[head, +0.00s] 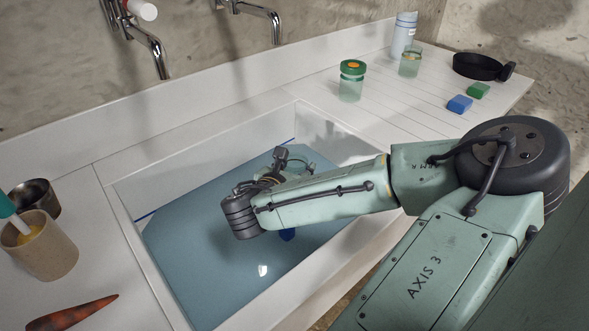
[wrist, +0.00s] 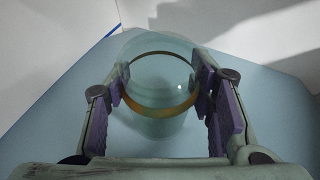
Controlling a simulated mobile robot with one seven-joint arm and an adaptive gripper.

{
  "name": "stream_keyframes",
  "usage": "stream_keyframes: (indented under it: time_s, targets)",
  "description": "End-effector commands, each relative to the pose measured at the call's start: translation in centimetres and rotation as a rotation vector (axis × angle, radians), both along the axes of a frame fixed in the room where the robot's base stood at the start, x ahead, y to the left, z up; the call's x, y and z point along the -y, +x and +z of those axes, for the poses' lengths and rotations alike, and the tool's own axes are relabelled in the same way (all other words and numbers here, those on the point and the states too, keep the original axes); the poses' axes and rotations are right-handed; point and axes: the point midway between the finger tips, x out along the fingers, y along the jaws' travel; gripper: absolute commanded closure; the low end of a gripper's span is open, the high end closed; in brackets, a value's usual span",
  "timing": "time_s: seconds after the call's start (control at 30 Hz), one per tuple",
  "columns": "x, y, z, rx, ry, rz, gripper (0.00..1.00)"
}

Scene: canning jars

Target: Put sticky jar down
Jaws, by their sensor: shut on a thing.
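The jar is mostly hidden there behind the gripper and wrist. I cannot tell whether the jar touches the blue surface or the sink bottom.
The white sink (head: 150,292) surrounds my gripper; its blue surface (head: 215,285) looks like water. A green-lidded jar (head: 351,82), an open jar (head: 410,63), a bottle (head: 403,35), sponges (head: 460,104) and a black pan (head: 478,66) stand on the ribbed drainboard (head: 400,108). Taps (head: 255,12) overhang behind.

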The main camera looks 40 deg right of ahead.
Motion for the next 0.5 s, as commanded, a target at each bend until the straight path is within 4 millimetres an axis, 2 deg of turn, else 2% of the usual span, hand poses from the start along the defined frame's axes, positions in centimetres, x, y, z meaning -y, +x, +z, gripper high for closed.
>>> stream_keyframes:
  time_s: [0.3, 0.33, 0.5]
  targets:
    - [0.04, 0.02, -0.62, 0.002, -0.003, 0.000, 0.85]
    - [0.03, 0.01, -0.66, 0.001, -0.001, 0.000, 0.50]
    - [0.03, 0.00, -0.67, 0.001, -0.001, 0.000, 0.38]
